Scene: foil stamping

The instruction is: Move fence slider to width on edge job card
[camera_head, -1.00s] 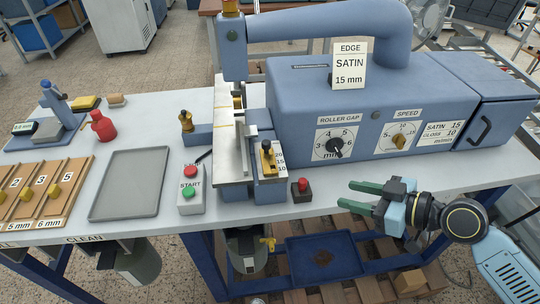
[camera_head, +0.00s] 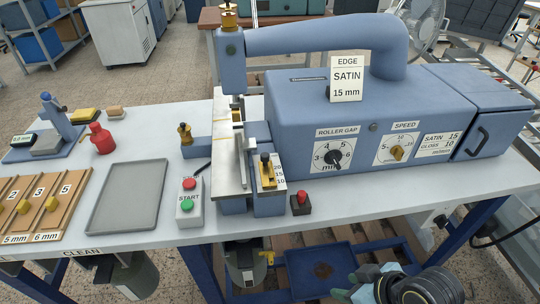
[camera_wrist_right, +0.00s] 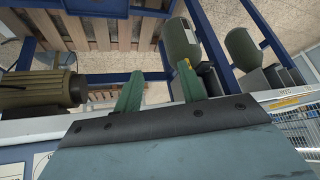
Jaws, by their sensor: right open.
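The edge job card (camera_head: 347,79) stands on the blue machine and reads "EDGE SATIN 15 mm". The fence slider (camera_head: 267,172), a yellow piece with a dark knob, sits beside a scale (camera_head: 279,175) marked 20, 15 and 10. I cannot tell its exact setting. My right gripper (camera_head: 352,284) is low at the bottom edge of the head view, in front of the bench and well apart from the slider. In the right wrist view its green fingers (camera_wrist_right: 160,88) are spread with nothing between them. My left gripper is not in view.
A black box with a red button (camera_head: 301,201) stands right of the slider. The start/stop box (camera_head: 189,203) stands left of it. A grey tray (camera_head: 125,193) lies further left. The bench's front edge (camera_head: 400,212) lies between my right gripper and the machine.

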